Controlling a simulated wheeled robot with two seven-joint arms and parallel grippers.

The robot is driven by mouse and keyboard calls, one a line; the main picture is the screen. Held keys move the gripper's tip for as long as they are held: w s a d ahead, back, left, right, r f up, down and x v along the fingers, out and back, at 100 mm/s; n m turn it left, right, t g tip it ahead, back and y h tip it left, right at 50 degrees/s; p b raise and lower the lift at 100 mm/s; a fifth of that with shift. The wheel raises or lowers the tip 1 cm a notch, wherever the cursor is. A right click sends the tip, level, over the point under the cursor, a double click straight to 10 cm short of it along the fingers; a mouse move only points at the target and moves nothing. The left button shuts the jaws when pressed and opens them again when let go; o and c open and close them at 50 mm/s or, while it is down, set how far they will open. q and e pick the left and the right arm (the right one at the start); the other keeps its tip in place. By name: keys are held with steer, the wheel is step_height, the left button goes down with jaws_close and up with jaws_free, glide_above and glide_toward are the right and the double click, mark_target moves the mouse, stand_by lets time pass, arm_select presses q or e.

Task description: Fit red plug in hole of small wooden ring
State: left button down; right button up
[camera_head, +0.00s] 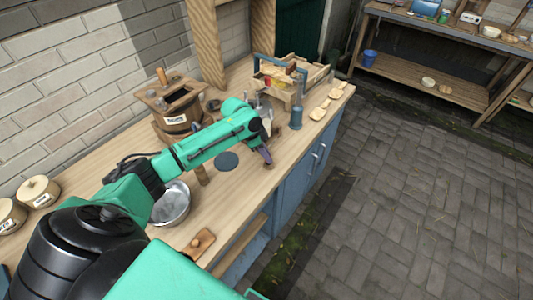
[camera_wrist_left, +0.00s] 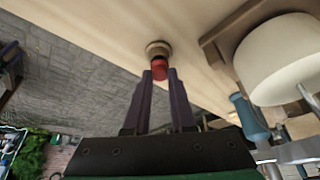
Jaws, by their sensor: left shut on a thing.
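My left gripper (camera_wrist_left: 160,76) is shut on the red plug (camera_wrist_left: 160,72), which shows between its two dark fingertips in the left wrist view. Just beyond the plug is the small wooden ring (camera_wrist_left: 157,46), a pale round piece on the wooden worktop. The plug's far end overlaps the ring in this view; I cannot tell whether it is in the hole or only in front of it. In the head view my left gripper (camera_head: 266,155) is low near the worktop's front edge, and I cannot make out plug or ring there. My right gripper is not in view.
On the worktop (camera_head: 237,186) are a metal bowl (camera_head: 172,206), a dark disc (camera_head: 227,161), a wooden churn box (camera_head: 181,112), a blue cylinder (camera_head: 296,118) and a wooden crate (camera_head: 313,75). Two lidded canisters (camera_head: 39,191) stand at left. Paved floor lies right.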

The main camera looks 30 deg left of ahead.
arm_select(q)
steer(key=shift+f, duration=0.45)
steer(key=shift+r, duration=0.1)
stand_by(0.4)
steer(key=c, duration=0.7)
jaws_free()
steer(key=shift+c, duration=0.2)
steer(key=c, duration=0.3)
